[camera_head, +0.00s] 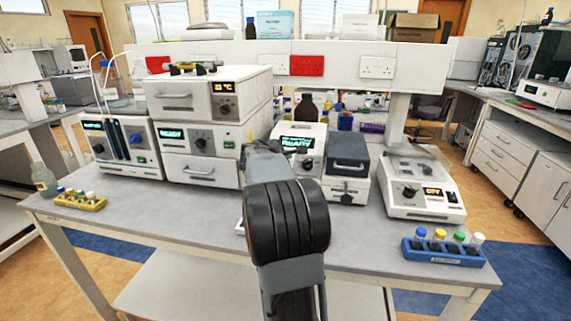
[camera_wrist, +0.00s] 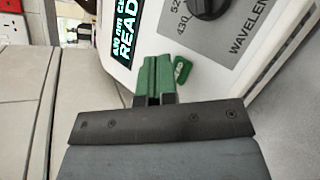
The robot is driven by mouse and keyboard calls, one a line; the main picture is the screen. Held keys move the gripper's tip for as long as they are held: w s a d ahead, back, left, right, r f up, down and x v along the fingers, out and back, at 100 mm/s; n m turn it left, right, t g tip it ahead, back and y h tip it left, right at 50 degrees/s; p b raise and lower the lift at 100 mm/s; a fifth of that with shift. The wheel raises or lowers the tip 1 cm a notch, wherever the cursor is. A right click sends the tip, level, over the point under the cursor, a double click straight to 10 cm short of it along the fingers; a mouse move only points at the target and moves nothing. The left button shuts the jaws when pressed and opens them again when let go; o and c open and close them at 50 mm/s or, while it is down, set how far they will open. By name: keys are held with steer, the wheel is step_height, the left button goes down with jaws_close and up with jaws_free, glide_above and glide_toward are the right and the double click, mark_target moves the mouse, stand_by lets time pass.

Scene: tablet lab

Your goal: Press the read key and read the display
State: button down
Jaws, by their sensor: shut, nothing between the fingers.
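The white instrument (camera_head: 309,141) stands mid-bench, partly hidden behind my arm. Its lit display (camera_head: 299,142) shows "READY" in green. In the wrist view the display (camera_wrist: 126,32) is large and sideways, with "READY" and a smaller line above it that the frame cuts off. A dark knob (camera_wrist: 207,7) sits on a grey panel marked "WAVELEN…". A small green key (camera_wrist: 182,71) with a pale mark is on the front. My gripper (camera_wrist: 156,62) is shut and empty, its green fingertips just left of this key. Contact cannot be told. My arm hides the fingers in the head view.
A dark-lidded unit (camera_head: 348,160) stands close on the right, then a white unit (camera_head: 425,190) showing "OFF". Stacked units (camera_head: 205,128) stand left. A blue vial rack (camera_head: 444,252) and yellow rack (camera_head: 80,201) sit at the front corners.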

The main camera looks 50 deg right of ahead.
steer(key=shift+d+f, duration=0.15)
steer(key=shift+f, duration=0.15)
steer(key=shift+w+d+f+b, duration=0.1)
steer(key=shift+f+b, duration=0.3)
steer(key=shift+b, duration=0.2)
stand_by(0.4)
steer(key=shift+r, duration=0.15)
stand_by(0.3)
steer(key=shift+a+r+p, duration=0.25)
steer(key=shift+r+p, duration=0.15)
steer(key=shift+r, duration=0.2)
steer(key=shift+r, duration=0.1)
steer(key=r+p, duration=0.1)
steer(key=s+a+r+p, duration=0.1)
steer(key=r, duration=0.2)
steer(key=shift+s+a+r+p, duration=0.2)
steer(key=shift+a+p, duration=0.2)
stand_by(0.7)
